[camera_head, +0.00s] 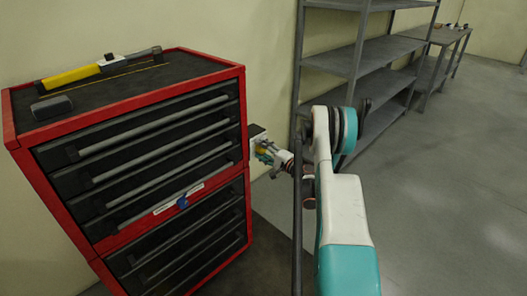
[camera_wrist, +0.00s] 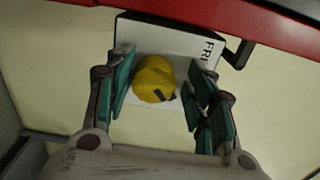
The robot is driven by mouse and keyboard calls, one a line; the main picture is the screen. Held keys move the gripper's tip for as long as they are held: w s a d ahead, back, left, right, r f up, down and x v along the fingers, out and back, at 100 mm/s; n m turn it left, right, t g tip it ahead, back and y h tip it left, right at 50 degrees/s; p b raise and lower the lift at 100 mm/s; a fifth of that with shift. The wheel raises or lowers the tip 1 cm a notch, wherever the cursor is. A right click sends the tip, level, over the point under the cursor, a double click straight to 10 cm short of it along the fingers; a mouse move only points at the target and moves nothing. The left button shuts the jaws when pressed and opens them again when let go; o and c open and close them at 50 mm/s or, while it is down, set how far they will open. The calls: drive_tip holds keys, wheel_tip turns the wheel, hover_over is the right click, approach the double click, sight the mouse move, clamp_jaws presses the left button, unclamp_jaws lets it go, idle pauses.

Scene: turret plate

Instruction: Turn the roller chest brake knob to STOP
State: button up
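The brake knob (camera_wrist: 154,78) is a yellow faceted knob with a dark mark at its lower right in the wrist view. It sits on a white plate (camera_wrist: 187,45) with black lettering that reads "FRE", the rest hidden by a finger. The plate (camera_head: 256,136) is at the right side of the red and black roller chest (camera_head: 119,104). My gripper (camera_wrist: 161,90) has its green-padded fingers on both sides of the knob, with a small gap visible on each side. In the head view my gripper (camera_head: 266,154) is at the plate, and the knob is mostly hidden. No STOP lettering is readable.
A yellow-handled tool (camera_head: 92,71) and a dark block (camera_head: 52,107) lie on the chest top. A blue piece (camera_head: 183,202) with a white label is on the chest front. Grey shelves (camera_head: 372,54) stand behind my arm. The floor at right is clear.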

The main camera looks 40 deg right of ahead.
drive_tip(key=shift+w+a+f, duration=0.1)
drive_tip(key=shift+a+f, duration=0.05)
drive_tip(key=shift+s+d, duration=0.2)
drive_tip(key=shift+s, duration=0.35)
drive_tip(key=s, duration=0.6)
drive_tip(key=shift+s, duration=0.35)
drive_tip(key=shift+d, duration=0.1)
